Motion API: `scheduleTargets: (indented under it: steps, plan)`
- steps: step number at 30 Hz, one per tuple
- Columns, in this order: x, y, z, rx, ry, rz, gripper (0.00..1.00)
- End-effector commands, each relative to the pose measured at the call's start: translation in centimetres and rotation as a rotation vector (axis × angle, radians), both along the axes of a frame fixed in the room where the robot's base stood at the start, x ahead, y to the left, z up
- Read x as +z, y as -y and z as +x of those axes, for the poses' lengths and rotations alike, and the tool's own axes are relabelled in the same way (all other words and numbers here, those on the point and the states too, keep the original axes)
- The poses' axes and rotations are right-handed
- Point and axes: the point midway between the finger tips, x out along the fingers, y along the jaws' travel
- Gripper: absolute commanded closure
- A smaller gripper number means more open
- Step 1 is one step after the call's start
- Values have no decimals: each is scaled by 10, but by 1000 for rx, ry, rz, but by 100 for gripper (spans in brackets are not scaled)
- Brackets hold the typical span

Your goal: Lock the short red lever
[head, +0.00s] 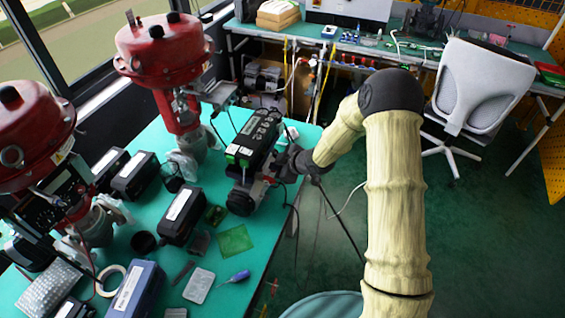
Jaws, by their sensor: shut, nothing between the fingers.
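A black positioner box (254,138) with green edging stands at the right part of the green-topped table. A round black part (241,201) shows at its near end. My pale-sleeved arm comes in from the right and bends down to this box. My gripper (267,174) is shut with nothing held, at the right side of the box near its front end. It is small and dark here, and I cannot tell whether it touches the box. I cannot make out the short red lever for certain; it is too small or hidden by my gripper.
Two large red valve actuators (163,50) stand on the left side of the green table (215,285). Several black boxes, a blue-handled screwdriver (235,277) and a green board (234,240) lie about. A white chair (482,85) and workbench are behind.

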Motion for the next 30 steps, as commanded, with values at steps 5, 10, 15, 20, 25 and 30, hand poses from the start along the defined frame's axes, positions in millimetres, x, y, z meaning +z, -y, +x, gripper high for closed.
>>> scheduleTargets:
  steps: [5, 10, 15, 20, 25, 30]
  plan:
    - [-19, 3, 7, -2, -1, 0, 100]
    - [-26, 4, 10, -1, 0, 0, 100]
    - [-27, 5, 10, -1, 0, 0, 100]
    - [-27, 5, 10, -2, 0, 1, 100]
    - [-26, 8, 11, -7, -9, 4, 100]
    - [-25, 15, 14, -17, -33, 12, 100]
